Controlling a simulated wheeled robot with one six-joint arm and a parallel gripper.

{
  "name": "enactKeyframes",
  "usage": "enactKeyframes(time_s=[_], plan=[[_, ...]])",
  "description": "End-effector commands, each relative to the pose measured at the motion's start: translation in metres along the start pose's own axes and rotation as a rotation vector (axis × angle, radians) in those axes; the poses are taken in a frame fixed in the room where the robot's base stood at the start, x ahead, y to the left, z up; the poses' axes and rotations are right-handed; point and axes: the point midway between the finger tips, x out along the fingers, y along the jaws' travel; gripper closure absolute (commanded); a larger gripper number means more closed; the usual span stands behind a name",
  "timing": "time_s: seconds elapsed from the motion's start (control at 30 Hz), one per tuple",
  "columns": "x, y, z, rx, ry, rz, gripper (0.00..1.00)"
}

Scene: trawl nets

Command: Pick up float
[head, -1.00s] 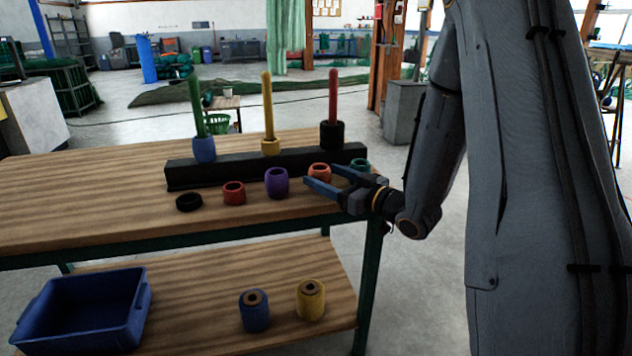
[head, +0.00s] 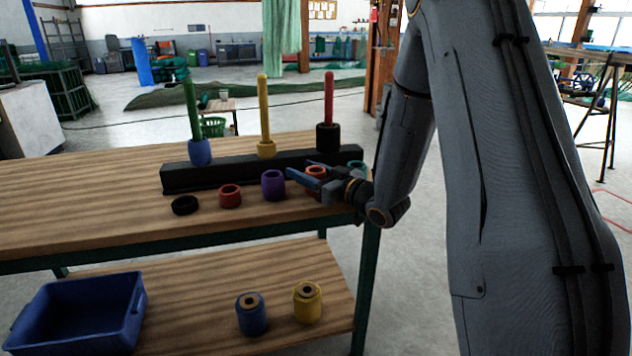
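Several floats stand in a row on the upper table (head: 70,205): a black ring (head: 185,206), a red float (head: 230,197), a purple float (head: 273,186), an orange float (head: 316,173) and a teal float (head: 358,167). The orange and teal ones are partly hidden by my gripper (head: 298,170). My gripper's fingers point left and are apart, in front of or over the orange float. I cannot tell whether they touch it. A blue float (head: 252,314) and a yellow float (head: 307,302) stand on the lower shelf.
A blue bin (head: 80,312) sits on the lower shelf. The table's left part is clear.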

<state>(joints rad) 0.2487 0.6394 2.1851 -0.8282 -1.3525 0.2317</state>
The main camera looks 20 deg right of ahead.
Motion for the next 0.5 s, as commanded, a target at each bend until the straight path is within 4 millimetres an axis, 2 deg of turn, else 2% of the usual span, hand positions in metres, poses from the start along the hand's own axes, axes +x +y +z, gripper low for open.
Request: enactKeyframes(time_s=[0.3,0.37,0.5], plan=[[0.0,0.0,-0.002,-0.001,0.0,0.0,0.77],[0.0,0.0,-0.007,-0.002,0.001,0.0,0.77],[0.0,0.0,-0.029,-0.003,0.003,0.0,0.77]])
